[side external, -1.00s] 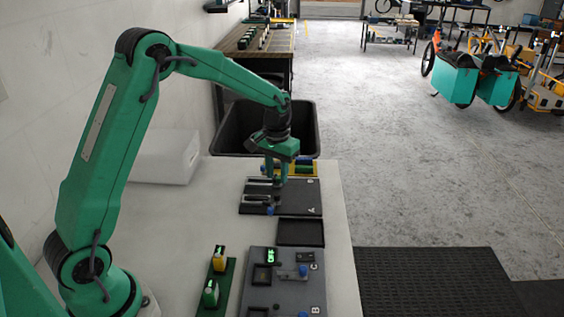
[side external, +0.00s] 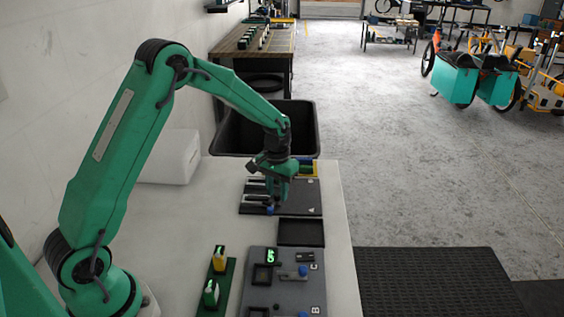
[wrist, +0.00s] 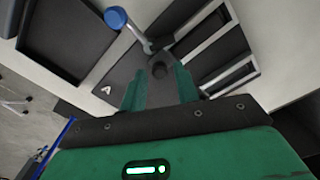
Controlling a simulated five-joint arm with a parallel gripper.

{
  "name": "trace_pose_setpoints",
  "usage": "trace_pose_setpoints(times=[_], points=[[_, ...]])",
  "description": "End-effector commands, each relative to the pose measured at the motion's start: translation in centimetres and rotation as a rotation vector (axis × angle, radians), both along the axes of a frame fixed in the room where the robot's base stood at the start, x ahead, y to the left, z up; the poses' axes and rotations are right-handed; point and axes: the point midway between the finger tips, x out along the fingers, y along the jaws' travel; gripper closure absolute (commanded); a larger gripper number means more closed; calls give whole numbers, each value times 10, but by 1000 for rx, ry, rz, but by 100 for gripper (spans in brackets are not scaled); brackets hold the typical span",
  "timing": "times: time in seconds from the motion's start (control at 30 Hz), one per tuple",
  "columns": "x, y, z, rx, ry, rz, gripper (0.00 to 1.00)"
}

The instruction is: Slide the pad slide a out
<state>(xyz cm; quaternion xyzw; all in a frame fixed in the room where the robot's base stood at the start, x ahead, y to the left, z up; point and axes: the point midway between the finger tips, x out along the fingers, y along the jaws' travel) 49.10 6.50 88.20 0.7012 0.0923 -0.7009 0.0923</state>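The dark pad panel marked A (side external: 311,197) lies on the white bench; it also shows in the wrist view (wrist: 112,70). It has several pale slots on its left side in the side view. In the wrist view a small dark knob (wrist: 159,70) stands on the panel just past my fingertips, roughly in line with the gap. I cannot tell whether this knob belongs to slide a. A blue-capped lever (wrist: 116,18) sits beyond it. My gripper (side external: 277,203) is low over the panel. Its two green fingers (wrist: 160,84) are apart, with nothing visibly clamped.
An empty dark tray (side external: 301,233) lies nearer than the panel. A grey board (side external: 288,285) with a green display and blue knobs is in front. A green strip (side external: 221,290) with two upright pieces stands left. A black bin (side external: 306,120) is behind.

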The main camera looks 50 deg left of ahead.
Motion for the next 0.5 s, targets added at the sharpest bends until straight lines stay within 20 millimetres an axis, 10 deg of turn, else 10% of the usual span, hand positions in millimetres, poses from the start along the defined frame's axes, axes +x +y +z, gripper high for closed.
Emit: trace_pose_setpoints(times=[0.1, 0.27, 0.5], points=[[0, 0, 0, 0, 0, 0, 69], [0, 0, 0, 0, 0, 0, 99], [1, -1, 0, 0, 0, 0, 99]])
